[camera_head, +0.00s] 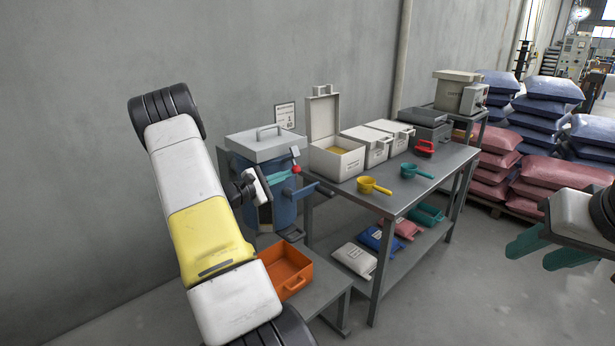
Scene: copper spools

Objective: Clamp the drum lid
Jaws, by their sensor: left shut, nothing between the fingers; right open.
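A blue drum (286,208) stands at the left end of the table, with a grey lid (262,146) with a bar handle on its top. A clamp lever with a red ball knob (296,169) sticks out at the right of the lid's edge. My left gripper (284,176) has its teal fingers shut in front of the drum, just below and left of the red knob; I cannot tell if they touch it. My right gripper (547,251) is open and empty at the right edge, away from the drum.
An orange bin (288,270) sits on a low stand before the drum. The grey table (408,191) holds an open white box (337,160), closed boxes, a yellow scoop (373,186) and a green scoop (415,171). Sacks lie on its lower shelf. Stacked sacks (487,178) stand behind.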

